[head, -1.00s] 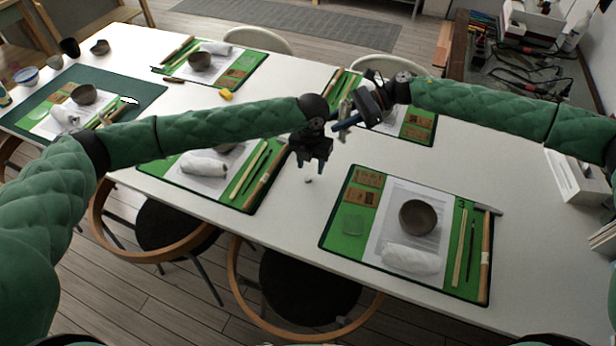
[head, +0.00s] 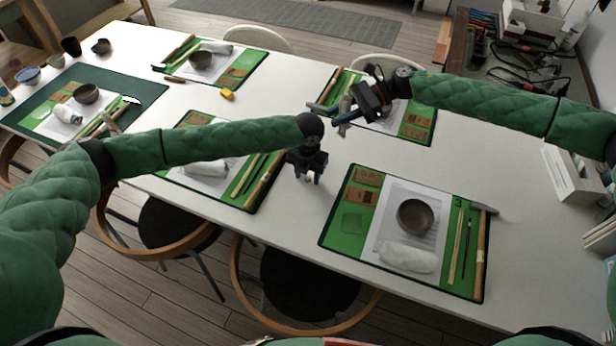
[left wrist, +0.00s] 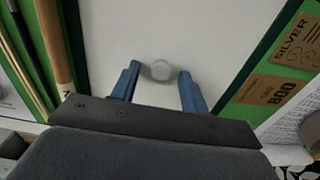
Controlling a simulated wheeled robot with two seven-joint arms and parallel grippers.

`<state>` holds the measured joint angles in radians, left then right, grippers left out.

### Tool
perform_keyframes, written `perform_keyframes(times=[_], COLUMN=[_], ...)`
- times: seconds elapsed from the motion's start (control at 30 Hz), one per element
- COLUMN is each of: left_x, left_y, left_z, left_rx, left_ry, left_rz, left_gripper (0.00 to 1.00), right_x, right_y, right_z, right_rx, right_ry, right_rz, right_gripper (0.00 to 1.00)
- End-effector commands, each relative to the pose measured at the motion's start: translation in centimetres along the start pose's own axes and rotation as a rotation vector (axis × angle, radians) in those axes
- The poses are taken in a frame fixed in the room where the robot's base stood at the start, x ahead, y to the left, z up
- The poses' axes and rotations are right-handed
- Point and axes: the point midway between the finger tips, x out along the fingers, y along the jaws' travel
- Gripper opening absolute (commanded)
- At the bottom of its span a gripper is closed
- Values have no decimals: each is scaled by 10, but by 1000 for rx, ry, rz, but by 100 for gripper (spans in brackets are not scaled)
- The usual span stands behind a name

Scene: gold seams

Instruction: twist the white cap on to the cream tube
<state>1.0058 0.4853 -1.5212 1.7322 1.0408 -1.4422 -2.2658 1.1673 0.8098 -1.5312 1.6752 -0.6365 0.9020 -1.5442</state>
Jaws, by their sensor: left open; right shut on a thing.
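The white cap (left wrist: 161,70) lies on the white table and shows in the left wrist view between the fingertips of my left gripper (left wrist: 157,80). It is small, round and pale. In the head view my left gripper (head: 308,178) points down close above the table and hides most of the cap. Its blue fingers are open, one on each side of the cap. My right gripper (head: 343,118) is shut on a pale, upright thing that looks like the cream tube (head: 345,104). It holds it above the table, behind my left gripper; details there are small.
A green mat with a brown bowl (head: 415,215) and a rolled white cloth (head: 407,256) lies to the right of my left gripper. Another green mat with sticks (head: 262,172) lies to its left. Bare white table (head: 322,205) runs between these mats.

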Motion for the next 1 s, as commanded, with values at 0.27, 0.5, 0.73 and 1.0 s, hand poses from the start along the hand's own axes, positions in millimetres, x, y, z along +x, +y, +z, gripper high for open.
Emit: perform_keyframes(times=[0.27, 0.5, 0.73, 1.0], left_x=[0, 0, -3, -38], left_y=[0, 0, 0, 0], left_z=[0, 0, 0, 1], left_rx=[0, 0, 0, 0], left_ry=[0, 0, -1, -3], left_rz=[0, 0, 0, -1], left_gripper=[4, 0, 0, 0], right_x=[0, 0, 0, 6], right_y=[0, 0, 0, 0], right_z=[0, 0, -1, -14], right_rx=[0, 0, 0, 0], right_ry=[0, 0, 0, 0], right_rz=[0, 0, 0, 0], right_gripper=[7, 7, 7, 7])
